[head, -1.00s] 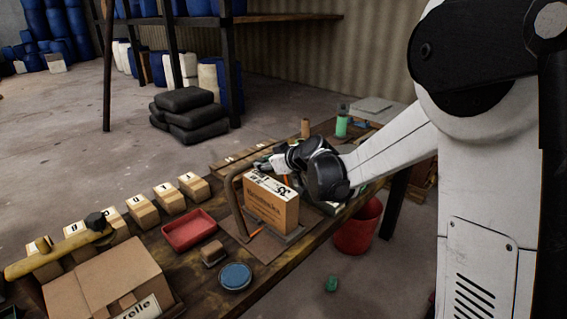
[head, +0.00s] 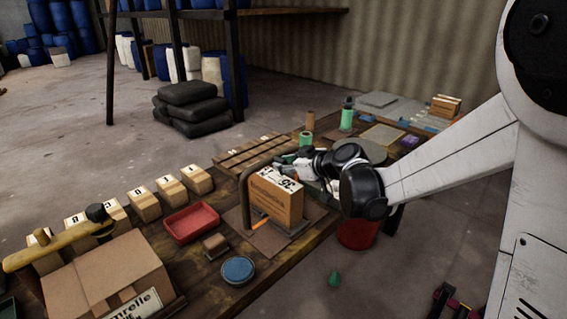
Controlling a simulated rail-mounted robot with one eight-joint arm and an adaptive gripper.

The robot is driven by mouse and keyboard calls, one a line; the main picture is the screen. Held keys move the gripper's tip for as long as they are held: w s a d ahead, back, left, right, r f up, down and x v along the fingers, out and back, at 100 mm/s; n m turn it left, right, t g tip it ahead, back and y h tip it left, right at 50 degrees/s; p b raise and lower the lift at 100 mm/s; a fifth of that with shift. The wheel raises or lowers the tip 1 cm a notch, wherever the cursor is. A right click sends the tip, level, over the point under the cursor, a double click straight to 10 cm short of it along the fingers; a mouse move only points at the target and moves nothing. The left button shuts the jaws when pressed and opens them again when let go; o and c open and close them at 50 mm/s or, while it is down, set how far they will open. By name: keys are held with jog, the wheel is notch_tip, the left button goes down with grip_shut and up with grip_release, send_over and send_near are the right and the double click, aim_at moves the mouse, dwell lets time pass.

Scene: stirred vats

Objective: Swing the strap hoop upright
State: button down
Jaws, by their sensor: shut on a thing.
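The strap hoop (head: 243,205) is a dark brown bar that rises at the left of a cardboard box (head: 275,203) and bends over towards its back edge. It looks nearly upright. The box, with black print on its label, stands on a brown mat (head: 238,219) on the wooden bench. My gripper (head: 304,168) is behind the top right of the box, at the far end of the hoop, and is shut on the hoop. The fingertips and the exact contact are too small and partly hidden to make out.
A red tray (head: 191,222), a small brown block (head: 215,245) and a blue disc (head: 238,270) lie left of the box. A large carton (head: 105,275) and yellow-handled tool (head: 60,246) are front left. A green bottle (head: 347,118) stands farther right.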

jog(key=shift+s+f, duration=0.15)
jog(key=shift+s, duration=0.05)
jog(key=c, duration=1.6)
grip_release()
jog(key=shift+w, duration=0.1)
jog(key=shift+o, duration=0.2)
jog(key=v, duration=1.2)
jog(key=s+d+m+g+h, duration=0.1)
jog(key=s+d+m+h, duration=0.1)
jog(key=s, duration=0.6)
jog(key=s+d+m+g+h+p, duration=0.1)
jog(key=s+d+m+h, duration=0.2)
jog(key=s, duration=0.6)
jog(key=s+d+f+m+g+h+p, duration=0.1)
jog(key=s+d+m+h, duration=0.1)
jog(key=s, duration=0.7)
jog(key=m+h, duration=0.1)
jog(key=m, duration=0.1)
jog(key=shift+d+m, duration=0.2)
jog(key=shift+m, duration=0.2)
